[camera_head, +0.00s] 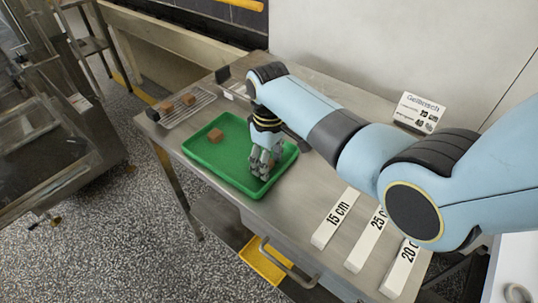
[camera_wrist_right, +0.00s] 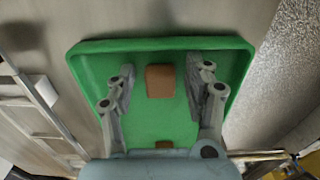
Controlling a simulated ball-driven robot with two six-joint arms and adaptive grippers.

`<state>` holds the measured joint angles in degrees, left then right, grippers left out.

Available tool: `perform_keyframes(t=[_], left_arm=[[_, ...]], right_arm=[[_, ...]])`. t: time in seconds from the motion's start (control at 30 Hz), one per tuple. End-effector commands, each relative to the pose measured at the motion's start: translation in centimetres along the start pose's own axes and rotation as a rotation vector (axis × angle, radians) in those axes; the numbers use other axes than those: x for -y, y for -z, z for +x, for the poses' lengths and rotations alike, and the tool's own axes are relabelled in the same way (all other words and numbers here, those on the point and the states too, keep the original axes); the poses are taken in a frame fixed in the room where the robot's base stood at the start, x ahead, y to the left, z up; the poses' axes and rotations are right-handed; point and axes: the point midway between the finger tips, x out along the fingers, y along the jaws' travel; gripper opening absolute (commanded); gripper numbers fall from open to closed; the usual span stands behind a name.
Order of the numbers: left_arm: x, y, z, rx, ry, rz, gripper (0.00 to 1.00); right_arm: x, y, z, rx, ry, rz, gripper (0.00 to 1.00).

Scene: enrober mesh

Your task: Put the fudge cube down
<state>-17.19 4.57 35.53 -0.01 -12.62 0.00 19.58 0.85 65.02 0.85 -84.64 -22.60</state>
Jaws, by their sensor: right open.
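The fudge cube (camera_wrist_right: 160,81) is a brown block that shows in the right wrist view between my right gripper's fingers, with a gap on each side. It appears to rest on the green tray (camera_wrist_right: 225,62). My right gripper (camera_head: 262,172) is open and low over the right part of the green tray (camera_head: 203,162) in the head view; its fingers mostly hide the cube there. A second brown cube (camera_head: 216,135) sits in the tray's left part. My left gripper is not in view.
A wire mesh rack (camera_head: 185,104) with brown cubes (camera_head: 189,99) lies left of the tray on the steel table (camera_head: 290,215). White length-marked bars (camera_head: 335,219) lie at the right. A white sign (camera_head: 419,112) stands behind. The tray's middle is clear.

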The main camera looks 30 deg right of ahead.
Motion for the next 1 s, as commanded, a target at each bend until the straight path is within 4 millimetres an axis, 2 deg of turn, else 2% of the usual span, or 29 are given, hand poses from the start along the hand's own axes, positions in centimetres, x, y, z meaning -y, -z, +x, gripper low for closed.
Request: perform_keyframes(t=[0.17, 0.4, 0.6, 0.73, 1.0], left_arm=[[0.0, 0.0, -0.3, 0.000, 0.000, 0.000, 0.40], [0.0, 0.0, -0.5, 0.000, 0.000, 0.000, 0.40], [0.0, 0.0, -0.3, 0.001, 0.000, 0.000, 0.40], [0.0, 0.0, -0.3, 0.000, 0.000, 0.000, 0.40], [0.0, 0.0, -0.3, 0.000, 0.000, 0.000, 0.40]], right_arm=[[-0.1, 0.1, -2.1, -0.004, -0.002, 0.000, 0.52], [-0.1, 0.2, -7.6, -0.006, -0.002, 0.000, 0.52], [-0.1, 0.1, -10.9, -0.003, -0.001, 0.000, 0.52], [-0.1, 0.1, -12.0, -0.002, -0.001, 0.000, 0.52], [0.0, 0.0, -12.2, 0.000, 0.000, 0.000, 0.52]])
